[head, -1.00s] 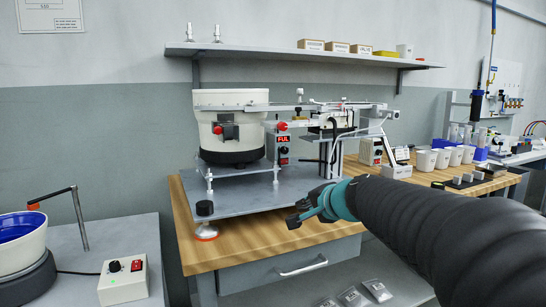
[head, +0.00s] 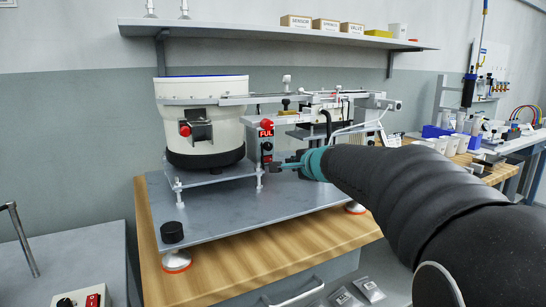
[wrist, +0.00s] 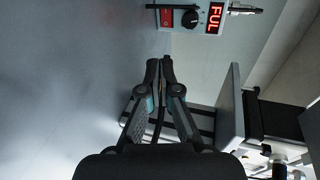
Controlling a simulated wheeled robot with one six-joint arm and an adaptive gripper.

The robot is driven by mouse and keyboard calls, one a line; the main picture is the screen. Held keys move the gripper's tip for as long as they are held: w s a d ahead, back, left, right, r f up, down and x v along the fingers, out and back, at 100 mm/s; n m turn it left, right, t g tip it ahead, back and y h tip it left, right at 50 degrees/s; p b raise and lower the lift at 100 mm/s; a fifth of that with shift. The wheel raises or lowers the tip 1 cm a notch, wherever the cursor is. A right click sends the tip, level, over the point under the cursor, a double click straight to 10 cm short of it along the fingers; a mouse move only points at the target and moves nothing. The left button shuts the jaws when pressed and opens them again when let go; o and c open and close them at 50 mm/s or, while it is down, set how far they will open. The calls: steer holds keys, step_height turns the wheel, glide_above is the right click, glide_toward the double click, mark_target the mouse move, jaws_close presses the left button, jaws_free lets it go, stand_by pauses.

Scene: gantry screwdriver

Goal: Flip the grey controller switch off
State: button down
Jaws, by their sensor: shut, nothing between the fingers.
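The grey controller (head: 266,145) stands upright on the metal plate, to the right of the white bowl feeder. Its face carries a lit red FUL display (wrist: 215,18), a black knob (wrist: 191,18) and a red switch (wrist: 166,18), in a row at the top of the wrist view. I cannot tell the switch's position. My gripper (wrist: 160,68) is shut and empty, its tips below the switch in the wrist view with a gap between. In the head view my gripper (head: 274,167) is near the controller's lower end, and the switch is hard to make out there.
The white bowl feeder (head: 203,130) is left of the controller, and a linear track (head: 310,98) runs above and to the right. A second, pale controller box (head: 85,299) is at the lower left.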

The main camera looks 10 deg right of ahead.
mark_target(271, 159)
steer(key=p+x, duration=0.1)
steer(key=x, duration=0.8)
steer(key=r+p+x, duration=0.1)
steer(key=x, duration=0.3)
steer(key=shift+w+a+f+p, duration=0.1)
steer(key=shift+w+p, duration=0.25)
steer(key=shift+w, duration=0.15)
